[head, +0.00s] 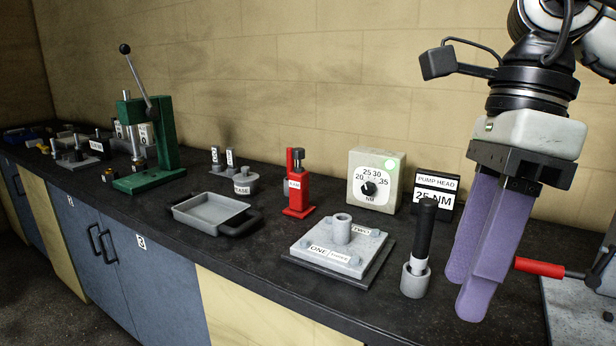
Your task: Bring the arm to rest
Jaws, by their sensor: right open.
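My right gripper (470,285) hangs down at the right of the head view with its two purple fingers pointing at the bench. It is open, with nothing seen between the fingers, though the view is nearly side-on. The fingertips are over the dark bench top, right of a black-handled tool (424,230) that stands upright in a grey cup (415,281). The fingers look clear of that tool. A red-handled lever (540,267) shows just right of the fingers; the picture does not tell how far behind them it is. My left gripper is not in view.
A grey plate with a tube (341,228), a red bottle jack (297,190), a dial box (376,180), a "25 NM" sign (435,192) and a grey tray (209,212) stand on the bench. A green press (150,150) is farther left. The plain wall closes the back.

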